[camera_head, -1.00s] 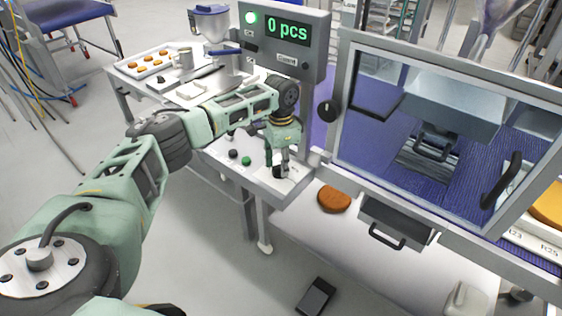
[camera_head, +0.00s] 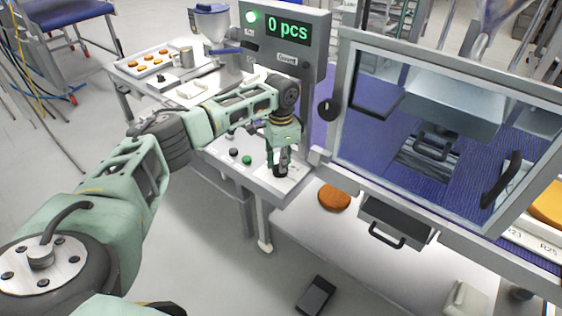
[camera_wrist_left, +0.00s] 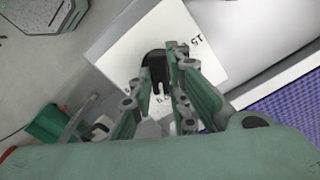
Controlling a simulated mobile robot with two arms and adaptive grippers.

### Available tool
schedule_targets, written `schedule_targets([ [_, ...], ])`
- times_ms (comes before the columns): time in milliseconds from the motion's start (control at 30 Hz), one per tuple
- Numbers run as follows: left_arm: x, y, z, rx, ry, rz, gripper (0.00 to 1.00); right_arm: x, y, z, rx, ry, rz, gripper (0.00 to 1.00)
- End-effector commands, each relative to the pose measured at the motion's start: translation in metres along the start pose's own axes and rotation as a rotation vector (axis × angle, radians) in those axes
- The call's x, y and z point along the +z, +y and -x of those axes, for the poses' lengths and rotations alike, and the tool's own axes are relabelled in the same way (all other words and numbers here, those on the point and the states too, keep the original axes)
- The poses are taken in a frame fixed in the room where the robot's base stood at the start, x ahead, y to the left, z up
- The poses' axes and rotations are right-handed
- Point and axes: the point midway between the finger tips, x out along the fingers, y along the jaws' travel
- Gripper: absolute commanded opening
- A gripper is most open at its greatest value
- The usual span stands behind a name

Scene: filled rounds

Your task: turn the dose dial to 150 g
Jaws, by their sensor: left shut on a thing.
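The dose dial (camera_head: 280,171) is a small dark knob on a pale plate (camera_head: 297,176) at the front right corner of the table. In the left wrist view the black dial (camera_wrist_left: 155,68) stands on the white plate (camera_wrist_left: 130,32), with printed marks, one reading "15" in part. My left gripper (camera_head: 281,163) points down and is shut on the dial; its fingers (camera_wrist_left: 165,88) sit on both sides of it. The fingers hide part of the dial and most of the scale, so I cannot read its setting. My right gripper is not in view.
A display (camera_head: 290,30) reading "0 pcs" with a green lamp stands behind my left arm. Green (camera_head: 247,160) and black (camera_head: 233,152) buttons sit beside the plate. A glazed machine door (camera_head: 440,130) stands close on the right, above a brown round patty (camera_head: 334,199).

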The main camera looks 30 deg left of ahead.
Motion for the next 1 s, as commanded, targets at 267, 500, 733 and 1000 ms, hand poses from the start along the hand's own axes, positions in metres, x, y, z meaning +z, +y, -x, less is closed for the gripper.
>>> schedule_targets([
  [267,0.000,0.001,0.003,0.001,0.000,-0.148,0.00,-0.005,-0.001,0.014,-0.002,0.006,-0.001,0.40],
  [500,0.000,0.001,0.003,0.002,0.001,-0.364,0.00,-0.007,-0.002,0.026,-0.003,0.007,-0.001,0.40],
  [733,0.000,0.001,0.002,0.000,0.000,-0.582,0.00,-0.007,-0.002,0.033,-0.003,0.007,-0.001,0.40],
  [1000,0.000,0.002,0.002,-0.001,0.002,-0.808,0.00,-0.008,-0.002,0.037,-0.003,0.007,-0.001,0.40],
])
